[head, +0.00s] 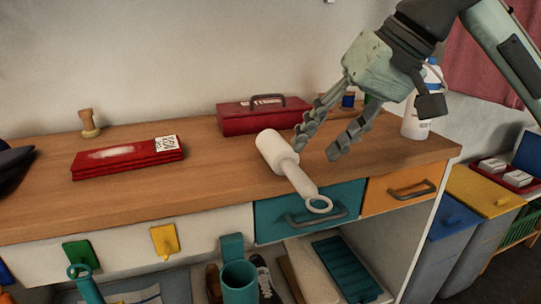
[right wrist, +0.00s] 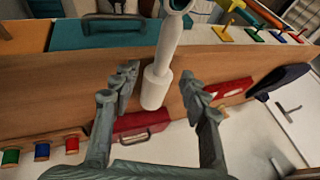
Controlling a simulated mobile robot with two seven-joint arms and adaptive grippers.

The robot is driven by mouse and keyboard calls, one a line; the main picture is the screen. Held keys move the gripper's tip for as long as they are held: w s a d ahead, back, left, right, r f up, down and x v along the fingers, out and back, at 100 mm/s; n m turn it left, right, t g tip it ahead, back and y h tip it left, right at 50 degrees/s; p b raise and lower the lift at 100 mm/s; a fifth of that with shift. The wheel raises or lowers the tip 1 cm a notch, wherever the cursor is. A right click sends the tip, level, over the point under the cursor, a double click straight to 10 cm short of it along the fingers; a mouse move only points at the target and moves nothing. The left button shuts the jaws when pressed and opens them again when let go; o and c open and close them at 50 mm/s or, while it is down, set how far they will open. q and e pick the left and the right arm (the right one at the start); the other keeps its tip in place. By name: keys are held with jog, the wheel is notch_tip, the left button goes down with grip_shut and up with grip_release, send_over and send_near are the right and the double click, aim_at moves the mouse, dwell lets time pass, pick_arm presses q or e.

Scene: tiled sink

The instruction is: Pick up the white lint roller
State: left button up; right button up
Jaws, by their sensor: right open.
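The white lint roller (head: 283,160) lies on the wooden counter (head: 215,180). Its thick roll points back and its ringed handle reaches past the counter's front edge, above the teal drawer. My right gripper (head: 317,152) is open and empty, just right of the roller and a little above the counter. In the right wrist view the roller (right wrist: 157,80) shows between the spread fingers of the right gripper (right wrist: 160,100), nearer the left finger. No contact is clear. My left gripper is not in view.
A red toolbox (head: 262,117) stands behind the roller. Folded red cloth-like items (head: 127,157) and a wooden stamp (head: 89,123) sit to the left. A white bottle (head: 415,120) stands at the back right. The counter between the red items and roller is clear.

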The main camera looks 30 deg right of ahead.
aim_at(296, 166)
jog(key=x, duration=0.5)
jog(key=shift+w+a+f+p, duration=0.15)
jog(key=shift+w+a+p, duration=0.1)
jog(key=shift+w+p, duration=0.15)
jog(key=shift+w+a+f, duration=0.1)
jog(key=shift+w+f, duration=0.15)
jog(key=shift+f, duration=0.15)
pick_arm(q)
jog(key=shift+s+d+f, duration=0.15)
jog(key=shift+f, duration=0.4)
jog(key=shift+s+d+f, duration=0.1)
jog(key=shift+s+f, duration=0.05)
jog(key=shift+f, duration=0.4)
pick_arm(e)
grip_shut()
